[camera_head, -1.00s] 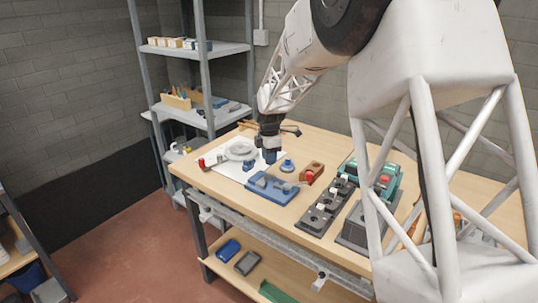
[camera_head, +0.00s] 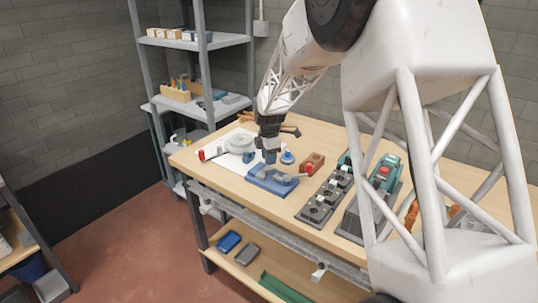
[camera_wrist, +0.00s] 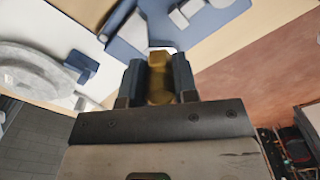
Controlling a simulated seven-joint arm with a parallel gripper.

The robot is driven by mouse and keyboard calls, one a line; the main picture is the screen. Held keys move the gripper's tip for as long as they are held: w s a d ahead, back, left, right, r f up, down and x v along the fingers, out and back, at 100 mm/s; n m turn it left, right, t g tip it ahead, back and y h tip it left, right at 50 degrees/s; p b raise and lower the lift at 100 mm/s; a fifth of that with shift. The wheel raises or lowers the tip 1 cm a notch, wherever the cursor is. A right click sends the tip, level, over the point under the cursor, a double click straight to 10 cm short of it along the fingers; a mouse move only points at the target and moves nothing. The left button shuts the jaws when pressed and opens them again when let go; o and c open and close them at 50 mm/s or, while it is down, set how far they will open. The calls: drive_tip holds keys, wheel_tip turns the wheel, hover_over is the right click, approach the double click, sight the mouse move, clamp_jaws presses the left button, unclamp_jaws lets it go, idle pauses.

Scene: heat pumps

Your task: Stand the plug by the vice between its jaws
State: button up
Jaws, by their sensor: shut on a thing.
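My gripper (camera_head: 269,160) points down just over the vice's back edge. In the wrist view, my gripper (camera_wrist: 158,82) is shut on a brass-coloured plug (camera_wrist: 160,68), which lies between its two dark fingers. Part of the blue vice (camera_wrist: 128,38) shows just beyond the plug, with grey parts beside it. The plug's lower end and its height above the vice cannot be told; the head view hides the plug.
A round grey disc (camera_head: 238,142) and a small blue block (camera_head: 248,157) lie left of the vice. A blue round piece (camera_head: 287,157) and a brown block (camera_head: 317,160) are to the right. A row of dark fixtures (camera_head: 318,208) stands further right. Shelving stands behind.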

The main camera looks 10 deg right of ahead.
drive_tip(key=shift+f, duration=0.45)
drive_tip(key=shift+f, duration=1.95)
idle(1.4)
drive_tip(key=o, duration=1)
drive_tip(key=shift+r, duration=0.1)
drive_tip(key=shift+r, duration=3.85)
